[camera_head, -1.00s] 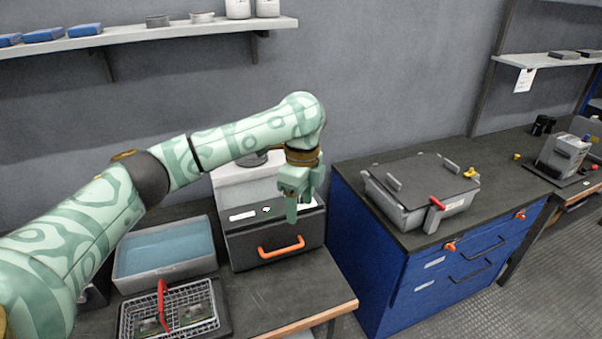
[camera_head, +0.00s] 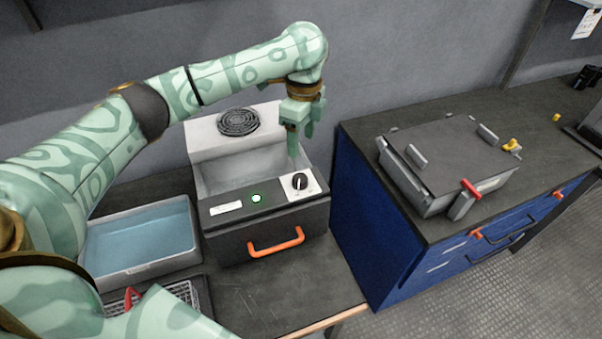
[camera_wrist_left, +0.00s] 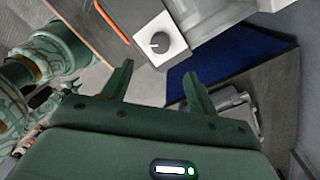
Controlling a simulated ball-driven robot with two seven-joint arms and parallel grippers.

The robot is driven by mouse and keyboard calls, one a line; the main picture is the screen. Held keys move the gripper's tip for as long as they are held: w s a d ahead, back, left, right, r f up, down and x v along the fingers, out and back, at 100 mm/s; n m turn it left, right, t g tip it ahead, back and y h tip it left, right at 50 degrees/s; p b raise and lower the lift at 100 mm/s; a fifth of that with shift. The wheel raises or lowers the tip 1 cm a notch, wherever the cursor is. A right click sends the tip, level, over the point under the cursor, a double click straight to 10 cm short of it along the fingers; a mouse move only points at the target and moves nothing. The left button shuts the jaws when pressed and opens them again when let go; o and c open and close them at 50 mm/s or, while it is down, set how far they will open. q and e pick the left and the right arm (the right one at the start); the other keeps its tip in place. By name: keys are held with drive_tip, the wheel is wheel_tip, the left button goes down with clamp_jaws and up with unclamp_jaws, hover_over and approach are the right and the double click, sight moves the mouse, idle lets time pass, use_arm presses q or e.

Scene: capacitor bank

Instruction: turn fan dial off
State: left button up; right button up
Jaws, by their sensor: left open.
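The fan dial (camera_head: 299,181) is a round black knob on a white plate, on the sloped front panel of a grey and black fan unit (camera_head: 225,241). A green light (camera_head: 256,198) glows on that panel, left of the dial. My left gripper (camera_head: 300,150) hangs open above and behind the dial, apart from it. The left wrist view shows the dial (camera_wrist_left: 159,42) beyond my open, empty fingers (camera_wrist_left: 157,85).
The round fan grille (camera_head: 238,122) sits on the unit's back. An orange handle (camera_head: 276,244) sticks out in front. A grey tub with a blue inside (camera_head: 144,270) stands left. A lidded grey box (camera_head: 415,190) stands on the blue cabinet (camera_head: 375,240) at right.

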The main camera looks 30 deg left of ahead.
sight(300, 177)
use_arm(q)
drive_tip(key=f+b, duration=0.1)
drive_tip(key=f, duration=0.2)
drive_tip(key=f+b, duration=0.2)
drive_tip(key=f, duration=0.2)
drive_tip(key=f+b, duration=0.1)
drive_tip(key=f, duration=0.3)
drive_tip(key=shift+s+f+b, duration=0.2)
drive_tip(key=shift+s+b, duration=0.1)
drive_tip(key=shift+a+f, duration=0.1)
drive_tip(key=shift+f, duration=0.1)
drive_tip(key=c, duration=1)
